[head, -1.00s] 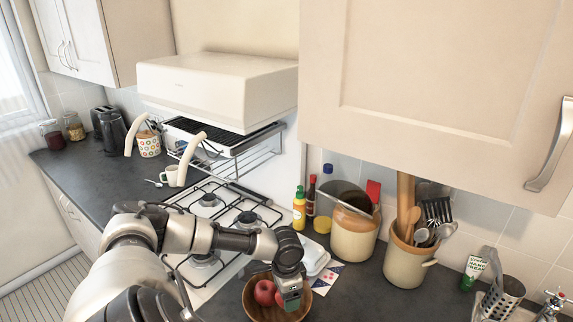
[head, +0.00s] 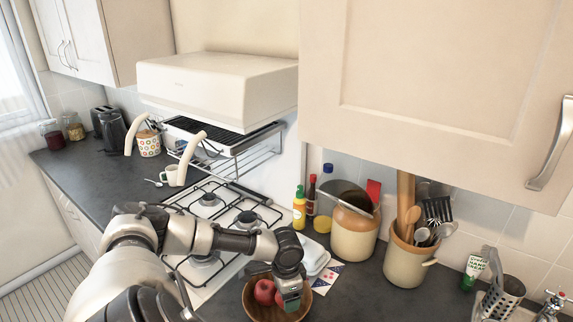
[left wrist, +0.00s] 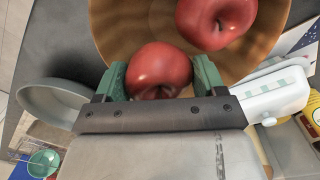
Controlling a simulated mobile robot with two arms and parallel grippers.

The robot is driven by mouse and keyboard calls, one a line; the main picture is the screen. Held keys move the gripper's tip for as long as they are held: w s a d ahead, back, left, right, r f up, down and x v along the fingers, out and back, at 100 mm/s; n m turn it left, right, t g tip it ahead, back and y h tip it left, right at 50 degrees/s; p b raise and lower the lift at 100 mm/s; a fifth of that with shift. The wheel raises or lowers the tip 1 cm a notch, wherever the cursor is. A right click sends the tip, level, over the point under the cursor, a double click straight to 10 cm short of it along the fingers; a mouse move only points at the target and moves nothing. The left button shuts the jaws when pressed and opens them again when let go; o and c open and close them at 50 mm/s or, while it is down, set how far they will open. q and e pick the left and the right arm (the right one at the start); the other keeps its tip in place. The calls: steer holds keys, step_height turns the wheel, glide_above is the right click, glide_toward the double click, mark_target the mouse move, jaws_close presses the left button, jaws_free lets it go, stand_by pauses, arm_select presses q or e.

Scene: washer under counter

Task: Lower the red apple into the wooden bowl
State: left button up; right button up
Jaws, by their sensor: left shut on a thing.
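The wooden bowl (head: 249,305) stands on the dark counter at the bottom of the head view; its inside fills the top of the left wrist view (left wrist: 125,35). My left gripper (head: 291,299) is over the bowl, pointing down. In the left wrist view its green fingers (left wrist: 165,80) are shut on a red apple (left wrist: 158,68). A second red apple (left wrist: 216,18) lies in the bowl. In the head view one apple (head: 264,291) shows left of the fingers; a little red beside the fingers is mostly hidden. I cannot tell whether the held apple touches the bowl. My right gripper is not in view.
A white dish (head: 314,258) and a patterned card (head: 327,278) lie close behind the bowl. A stoneware jar (head: 352,238), a utensil crock (head: 405,262) and bottles (head: 299,208) stand farther back. The gas hob (head: 215,225) is to the left.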

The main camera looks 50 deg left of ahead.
arm_select(q)
steer(key=o, duration=1.1)
step_height(320, 180, up, 9)
steer(key=shift+a+r+b, duration=0.15)
steer(key=shift+r+b, duration=0.05)
steer(key=shift+b, duration=1)
steer(key=shift+r, duration=0.75)
